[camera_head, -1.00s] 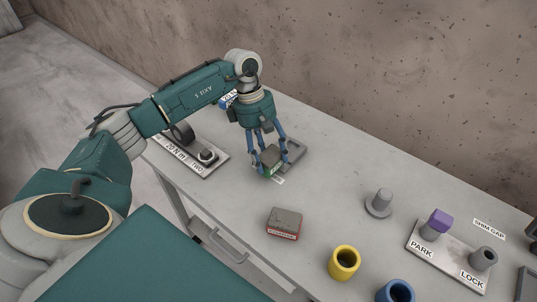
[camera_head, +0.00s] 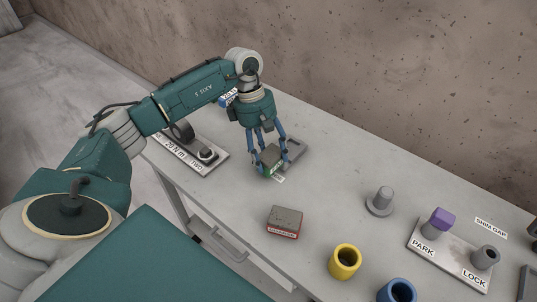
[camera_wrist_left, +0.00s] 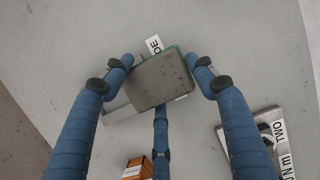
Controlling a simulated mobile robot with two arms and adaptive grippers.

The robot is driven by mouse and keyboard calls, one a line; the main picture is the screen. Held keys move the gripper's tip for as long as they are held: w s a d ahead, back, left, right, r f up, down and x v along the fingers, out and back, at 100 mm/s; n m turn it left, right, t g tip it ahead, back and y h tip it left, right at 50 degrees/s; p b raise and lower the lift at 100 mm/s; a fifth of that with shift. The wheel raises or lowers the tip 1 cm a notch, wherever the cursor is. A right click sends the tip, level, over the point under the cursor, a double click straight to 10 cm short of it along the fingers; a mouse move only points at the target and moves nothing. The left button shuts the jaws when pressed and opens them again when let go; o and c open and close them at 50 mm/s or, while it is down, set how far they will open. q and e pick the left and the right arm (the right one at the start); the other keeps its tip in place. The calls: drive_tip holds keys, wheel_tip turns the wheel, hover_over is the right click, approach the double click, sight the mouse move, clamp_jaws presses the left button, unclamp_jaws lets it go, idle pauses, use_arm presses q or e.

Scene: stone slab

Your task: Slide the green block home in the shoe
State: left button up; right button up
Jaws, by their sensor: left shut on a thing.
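The green block (camera_head: 270,155) has a speckled grey top and green sides, one with a white label. My left gripper (camera_head: 271,161) points down with its three blue fingers shut around the block, low over the slab. The wrist view shows the block (camera_wrist_left: 163,80) between the fingers (camera_wrist_left: 160,85). The shoe, a grey metal frame (camera_head: 298,149), lies right behind the block; its edge shows under the block in the wrist view (camera_wrist_left: 118,106). The block hides much of the shoe, so I cannot tell how far in it sits. My right gripper is out of view.
A red-sided block (camera_head: 284,222) lies in front, with a yellow cup (camera_head: 345,263) and a blue cup (camera_head: 396,291) to its right. A torque plate (camera_head: 207,161) lies left.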

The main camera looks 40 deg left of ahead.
use_arm(q)
drive_tip(key=shift+f+b, duration=0.3)
drive_tip(key=shift+b, duration=0.1)
idle(0.8)
drive_tip(key=shift+w+b, duration=0.45)
drive_tip(key=shift+w, duration=0.25)
idle(0.4)
drive_tip(key=shift+w+d+b, duration=0.1)
drive_tip(key=shift+w+b, duration=0.2)
drive_tip(key=shift+w, duration=0.45)
idle(0.4)
drive_tip(key=shift+s, duration=0.2)
drive_tip(key=shift+s+r, duration=0.2)
drive_tip(key=shift+s, duration=0.85)
